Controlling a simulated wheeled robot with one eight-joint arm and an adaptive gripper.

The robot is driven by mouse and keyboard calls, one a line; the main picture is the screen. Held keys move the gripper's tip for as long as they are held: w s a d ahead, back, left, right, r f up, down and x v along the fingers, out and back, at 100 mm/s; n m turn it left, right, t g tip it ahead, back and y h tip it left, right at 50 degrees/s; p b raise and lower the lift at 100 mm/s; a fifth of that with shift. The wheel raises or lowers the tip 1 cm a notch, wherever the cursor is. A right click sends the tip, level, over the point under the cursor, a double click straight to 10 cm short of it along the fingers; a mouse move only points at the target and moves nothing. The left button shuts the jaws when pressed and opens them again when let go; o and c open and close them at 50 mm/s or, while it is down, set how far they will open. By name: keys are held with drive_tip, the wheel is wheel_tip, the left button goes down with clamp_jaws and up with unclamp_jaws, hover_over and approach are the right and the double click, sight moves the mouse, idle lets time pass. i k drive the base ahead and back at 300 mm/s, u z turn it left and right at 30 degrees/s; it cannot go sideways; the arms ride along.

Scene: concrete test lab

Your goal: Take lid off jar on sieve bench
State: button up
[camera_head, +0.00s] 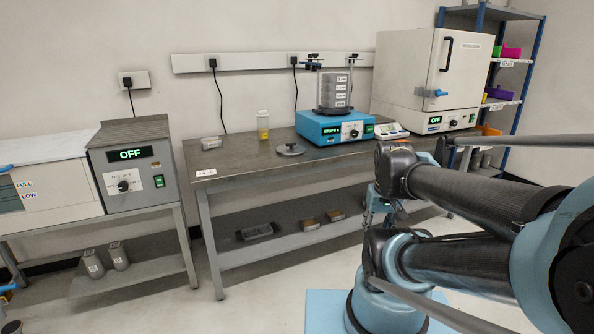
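A small clear jar (263,131) with yellowish colouring stands upright near the back of the grey metal bench (235,163). A blue sieve shaker (318,132) with a stack of sieves (334,90) stands to the right of the jar. A flat grey disc with a knob (291,149) lies on the bench in front of the jar. My arm is folded at the right, well apart from the jar. I cannot clearly make out my gripper among its parts.
A small grey block (211,143) lies left of the jar. A balance (391,131) and a white oven (425,75) stand right of the shaker. Trays lie on the lower shelf (275,235). A control box (132,170) stands left. Bench space left of the disc is clear.

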sight(262, 123)
drive_tip(key=u, duration=0.25)
drive_tip(key=i, duration=1.6)
drive_tip(key=u, duration=0.3)
